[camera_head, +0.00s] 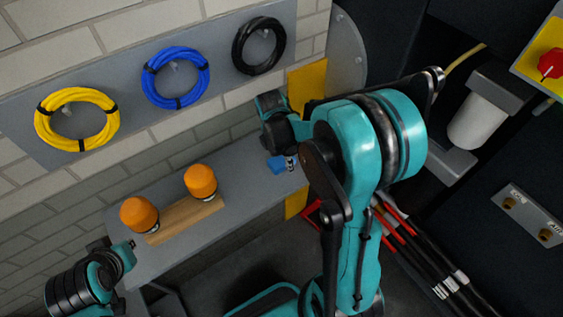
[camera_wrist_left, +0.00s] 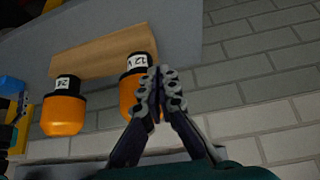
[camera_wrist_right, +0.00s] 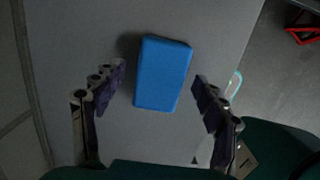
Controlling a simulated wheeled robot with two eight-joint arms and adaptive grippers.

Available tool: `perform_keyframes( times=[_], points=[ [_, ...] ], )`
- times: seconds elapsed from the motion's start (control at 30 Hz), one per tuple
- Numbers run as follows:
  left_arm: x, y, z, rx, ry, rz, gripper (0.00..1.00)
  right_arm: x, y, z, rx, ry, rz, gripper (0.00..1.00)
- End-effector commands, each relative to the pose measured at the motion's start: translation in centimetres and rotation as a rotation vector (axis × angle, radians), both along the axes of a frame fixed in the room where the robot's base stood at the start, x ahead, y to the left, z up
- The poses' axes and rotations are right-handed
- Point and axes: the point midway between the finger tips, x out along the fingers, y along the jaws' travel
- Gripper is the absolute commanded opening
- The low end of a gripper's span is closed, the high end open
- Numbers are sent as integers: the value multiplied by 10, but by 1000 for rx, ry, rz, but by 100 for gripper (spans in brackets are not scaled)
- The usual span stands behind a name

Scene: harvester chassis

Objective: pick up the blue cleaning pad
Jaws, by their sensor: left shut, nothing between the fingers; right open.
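The blue cleaning pad (camera_wrist_right: 163,74) is a flat blue block lying on the grey shelf (camera_wrist_right: 85,30). In the head view the pad (camera_head: 277,164) shows small on the shelf, partly hidden by my right gripper (camera_head: 291,162). In the right wrist view my right gripper (camera_wrist_right: 158,92) is open, with one finger on each side of the pad and gaps between them and it. My left gripper (camera_wrist_left: 158,90) is shut and empty, in front of an orange-bodied item (camera_wrist_left: 131,97) in the left wrist view.
Two orange items with black bases (camera_head: 201,181) stand at a wooden block (camera_head: 184,221) on the shelf's left part. Yellow (camera_head: 77,119), blue (camera_head: 175,77) and black (camera_head: 258,46) cable coils hang on a wall panel. Red-and-black cables (camera_head: 425,255) run at right.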

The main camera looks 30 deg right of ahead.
Motion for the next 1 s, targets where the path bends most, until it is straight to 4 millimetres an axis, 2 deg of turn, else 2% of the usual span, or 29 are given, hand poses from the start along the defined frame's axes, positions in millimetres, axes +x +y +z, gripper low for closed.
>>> perform_keyframes(
  times=[0.23,0.27,0.4,0.47,0.83,1.0],
  points=[
    [0,0,0,0,0,0,0,0,0,0,0,0,0,72],
    [0,0,0,0,0,0,0,0,0,0,0,0,0,69],
    [0,0,0,0,0,0,0,0,0,0,0,0,0,32],
    [0,0,0,0,0,0,0,0,0,0,0,0,0,18],
    [0,0,2,0,0,0,0,0,0,2,0,0,0,18],
    [0,0,9,0,0,0,0,0,0,13,0,0,0,18]
  ],
)
